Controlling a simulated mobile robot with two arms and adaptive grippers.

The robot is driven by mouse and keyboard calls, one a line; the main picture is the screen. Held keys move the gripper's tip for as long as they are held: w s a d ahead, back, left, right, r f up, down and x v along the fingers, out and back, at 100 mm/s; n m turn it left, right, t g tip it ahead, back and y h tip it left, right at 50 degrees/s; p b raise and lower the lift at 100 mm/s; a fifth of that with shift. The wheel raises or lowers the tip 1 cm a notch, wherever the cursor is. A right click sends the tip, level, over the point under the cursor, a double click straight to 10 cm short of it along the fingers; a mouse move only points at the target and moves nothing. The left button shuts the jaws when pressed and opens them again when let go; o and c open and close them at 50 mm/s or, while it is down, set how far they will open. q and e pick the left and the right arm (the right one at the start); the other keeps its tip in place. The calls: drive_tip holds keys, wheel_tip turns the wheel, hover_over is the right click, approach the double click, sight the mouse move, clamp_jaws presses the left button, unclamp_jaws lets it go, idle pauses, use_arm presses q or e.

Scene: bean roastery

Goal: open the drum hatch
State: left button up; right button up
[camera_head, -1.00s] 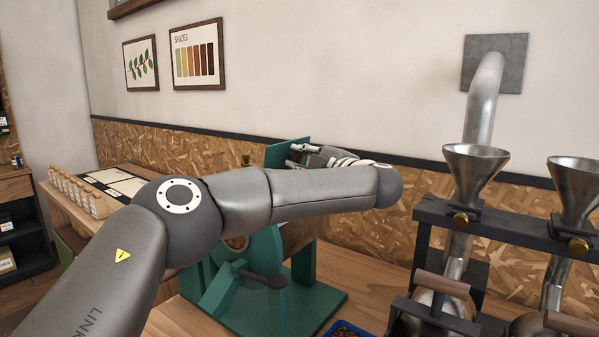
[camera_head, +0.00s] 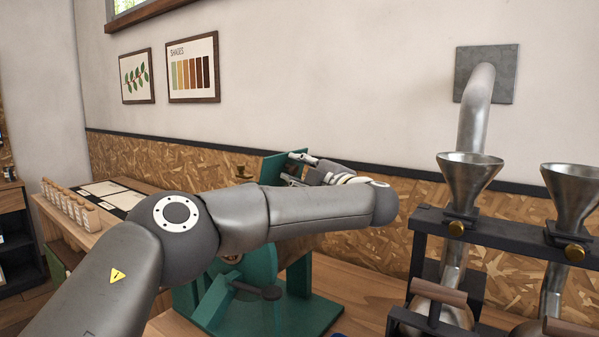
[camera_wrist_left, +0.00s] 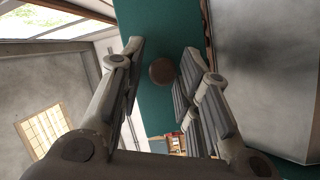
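The drum hatch appears to be the upright green plate (camera_head: 271,169) on the green roaster (camera_head: 318,309) in the head view. In the left wrist view the green plate (camera_wrist_left: 160,25) fills the upper middle, with a round brown knob (camera_wrist_left: 162,71) on it. My left gripper (camera_head: 288,167) is at the plate in the head view. In the left wrist view its fingers (camera_wrist_left: 160,52) are spread, one on each side of the knob, with gaps visible. Whether they touch the plate cannot be told. My left arm hides much of the roaster and drum. My right gripper is not in view.
A dark rack with metal funnels (camera_head: 469,180) stands to the right of the roaster. A metal duct (camera_head: 474,110) runs up to the wall behind it. Bare wooden counter (camera_head: 365,295) shows between roaster and rack.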

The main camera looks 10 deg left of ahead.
use_arm(q)
drive_tip(key=v, duration=1.2)
